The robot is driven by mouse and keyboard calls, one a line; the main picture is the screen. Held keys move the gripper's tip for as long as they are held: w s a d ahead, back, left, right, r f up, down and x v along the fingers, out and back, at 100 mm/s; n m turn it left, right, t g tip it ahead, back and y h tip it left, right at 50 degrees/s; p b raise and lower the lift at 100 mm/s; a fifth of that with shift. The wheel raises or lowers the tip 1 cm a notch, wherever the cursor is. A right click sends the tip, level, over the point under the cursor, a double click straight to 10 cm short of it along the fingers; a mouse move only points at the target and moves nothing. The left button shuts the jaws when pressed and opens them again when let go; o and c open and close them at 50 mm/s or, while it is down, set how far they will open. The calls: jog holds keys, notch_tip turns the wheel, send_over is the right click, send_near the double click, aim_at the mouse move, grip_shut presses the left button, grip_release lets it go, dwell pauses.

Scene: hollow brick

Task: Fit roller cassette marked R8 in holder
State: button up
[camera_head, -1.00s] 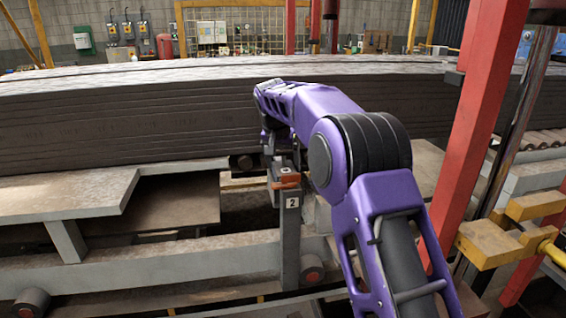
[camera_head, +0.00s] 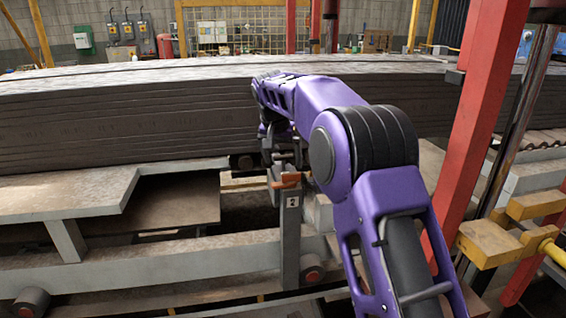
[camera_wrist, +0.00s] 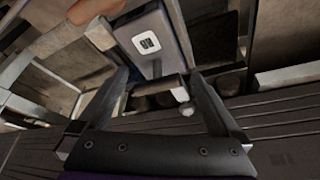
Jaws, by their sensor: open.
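A grey upright post (camera_head: 290,240) with a white label reading 2 stands below my gripper in the head view. An orange part (camera_head: 287,183) sits at its top. In the wrist view, a grey block (camera_wrist: 160,66) with a white label lies ahead of and between my fingers; its marking is too small to read. A short pale bar or roller (camera_wrist: 157,96) and a round end (camera_wrist: 187,110) show nearer my palm. My gripper (camera_wrist: 158,78) is open, a finger on either side of the block. Whether the fingers touch it cannot be told. I cannot tell cassette from holder.
A long stack of dark slabs (camera_head: 120,120) runs behind the post. Grey frame beams (camera_head: 150,262) lie in front and to the left. A red column (camera_head: 480,110) and yellow brackets (camera_head: 505,235) stand close on the right of my arm.

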jog(key=p+v, duration=0.1)
jog(key=v, duration=1.4)
jog(key=shift+p, duration=0.3)
